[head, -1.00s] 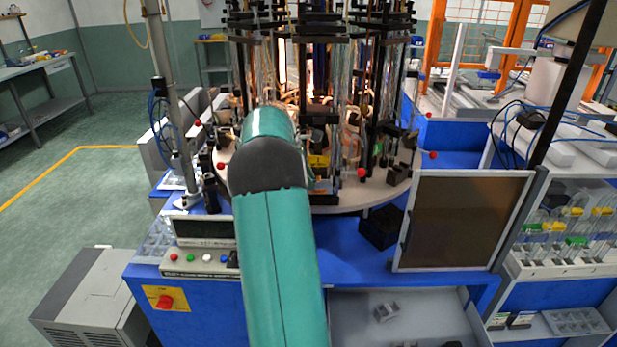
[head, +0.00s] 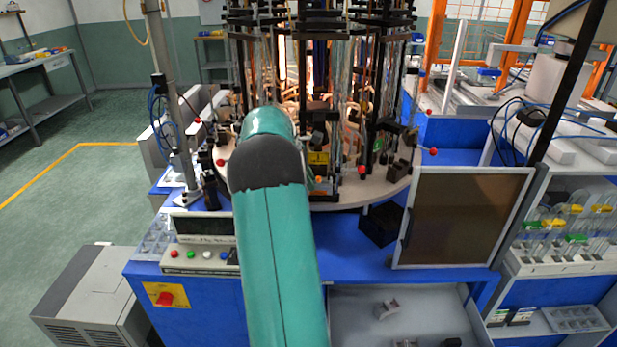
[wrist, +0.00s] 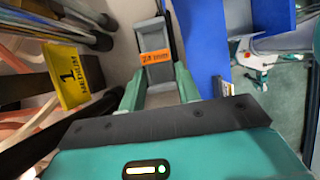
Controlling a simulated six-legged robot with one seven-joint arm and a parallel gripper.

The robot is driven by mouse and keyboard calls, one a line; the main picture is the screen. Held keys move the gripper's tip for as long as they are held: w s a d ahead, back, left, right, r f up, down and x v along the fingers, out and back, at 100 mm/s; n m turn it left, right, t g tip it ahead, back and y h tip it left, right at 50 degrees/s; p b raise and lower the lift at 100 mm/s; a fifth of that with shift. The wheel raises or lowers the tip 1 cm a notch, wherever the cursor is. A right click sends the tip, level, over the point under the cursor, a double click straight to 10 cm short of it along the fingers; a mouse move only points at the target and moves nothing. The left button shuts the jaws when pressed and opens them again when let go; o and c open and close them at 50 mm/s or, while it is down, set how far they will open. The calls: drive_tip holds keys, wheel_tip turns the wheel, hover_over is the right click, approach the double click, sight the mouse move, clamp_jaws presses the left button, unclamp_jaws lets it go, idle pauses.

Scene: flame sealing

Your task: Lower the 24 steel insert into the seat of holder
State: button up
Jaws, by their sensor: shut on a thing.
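In the wrist view, my gripper (wrist: 160,88) has its two teal fingers on either side of a grey steel insert (wrist: 152,34). To the left is a yellow plate (wrist: 72,76) marked 1. I cannot tell which part is the holder's seat or whether the insert touches it. In the head view, my teal arm hides the gripper and insert.
The round machine table (head: 345,195) carries dense black posts and glass tubes, with a bright glow inside. A dark panel (head: 465,220) stands at right. A button box (head: 200,258) is at left. Loose grey pieces (head: 387,308) lie in the open tray (head: 350,325).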

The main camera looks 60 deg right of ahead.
drive_tip(key=shift+f, duration=0.45)
idle(0.5)
drive_tip(key=o, duration=1.2)
drive_tip(key=shift+c, duration=0.2)
drive_tip(key=shift+r, duration=2.25)
